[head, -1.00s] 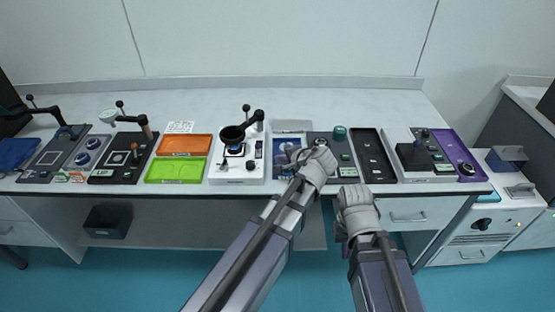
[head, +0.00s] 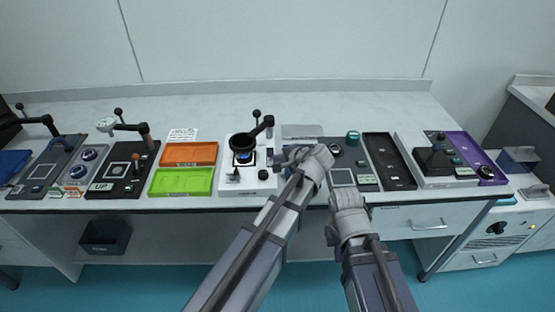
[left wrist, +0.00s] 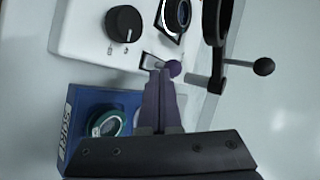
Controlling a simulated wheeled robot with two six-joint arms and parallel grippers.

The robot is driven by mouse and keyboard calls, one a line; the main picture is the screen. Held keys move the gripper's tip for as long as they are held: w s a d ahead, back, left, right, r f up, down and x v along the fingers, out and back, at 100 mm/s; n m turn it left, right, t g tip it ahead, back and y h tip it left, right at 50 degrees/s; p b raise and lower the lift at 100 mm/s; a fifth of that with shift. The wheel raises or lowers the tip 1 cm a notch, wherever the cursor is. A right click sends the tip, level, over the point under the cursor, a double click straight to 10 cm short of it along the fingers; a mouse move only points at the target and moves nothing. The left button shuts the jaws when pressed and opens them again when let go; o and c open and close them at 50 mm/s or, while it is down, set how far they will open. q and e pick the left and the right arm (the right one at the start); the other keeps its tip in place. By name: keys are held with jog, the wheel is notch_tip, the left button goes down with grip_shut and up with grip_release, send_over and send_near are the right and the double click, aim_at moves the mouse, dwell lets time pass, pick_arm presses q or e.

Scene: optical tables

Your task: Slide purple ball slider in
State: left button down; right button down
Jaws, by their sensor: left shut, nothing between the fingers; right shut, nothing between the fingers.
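A white device (head: 229,187) stands on the table with a black round cup on an arm above it. In the left wrist view, the purple ball slider (left wrist: 174,68) sits at a small slot in the device's edge. My left gripper (left wrist: 160,76) is shut and empty, its fingertips right beside the ball; I cannot tell whether they touch it. In the head view, my left gripper (head: 285,163) is at the device's right edge, and the ball is too small to make out. My right gripper (head: 335,236) hangs by the table's front edge, its fingers mostly hidden.
A black knob (left wrist: 123,23) is on the device. A blue tray (left wrist: 82,124) with a green-ringed lens (left wrist: 106,124) lies beside it. Orange (head: 189,153) and green (head: 183,182) trays lie left, a black tray (head: 388,160) right. The back of the table is clear.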

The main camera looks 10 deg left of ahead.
pick_arm(q)
jog(key=w, duration=0.2)
jog(key=w+a, duration=0.1)
jog(key=w, duration=0.2)
jog(key=shift+a, duration=0.2)
jog(key=shift+s+r, duration=0.1)
